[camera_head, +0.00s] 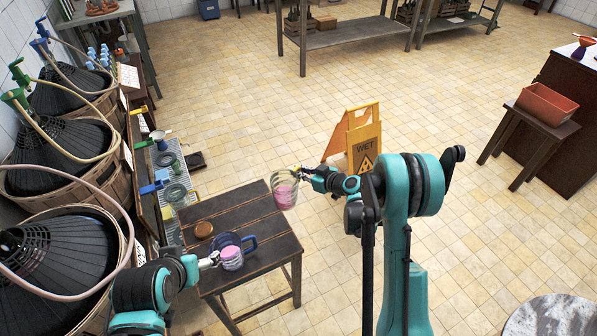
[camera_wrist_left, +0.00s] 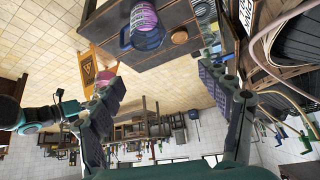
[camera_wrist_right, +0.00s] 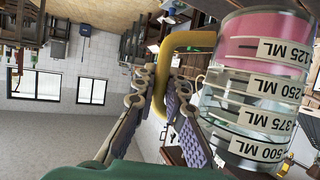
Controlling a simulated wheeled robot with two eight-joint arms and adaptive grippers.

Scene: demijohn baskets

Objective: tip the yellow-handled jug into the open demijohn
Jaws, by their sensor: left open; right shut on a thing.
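The yellow-handled jug (camera_head: 285,190) is clear, with pink liquid in its lower part, and is held roughly upright by the table's right edge. My right gripper (camera_head: 302,175) is shut on its yellow handle (camera_wrist_right: 190,42); the clear, marked body (camera_wrist_right: 262,95) fills the right of the right wrist view. Several dark demijohns (camera_head: 58,265) sit in baskets on the left; I cannot tell which is open. My left gripper (camera_head: 212,261) is open and empty, near a blue-handled jug (camera_head: 230,252) on the table. That jug also shows in the left wrist view (camera_wrist_left: 146,28).
The dark wooden table (camera_head: 261,212) also bears a round brown lid (camera_head: 203,229). Hoses and green or blue taps (camera_head: 20,95) rise over the baskets. A yellow wet-floor sign (camera_head: 363,140) stands behind my right gripper.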

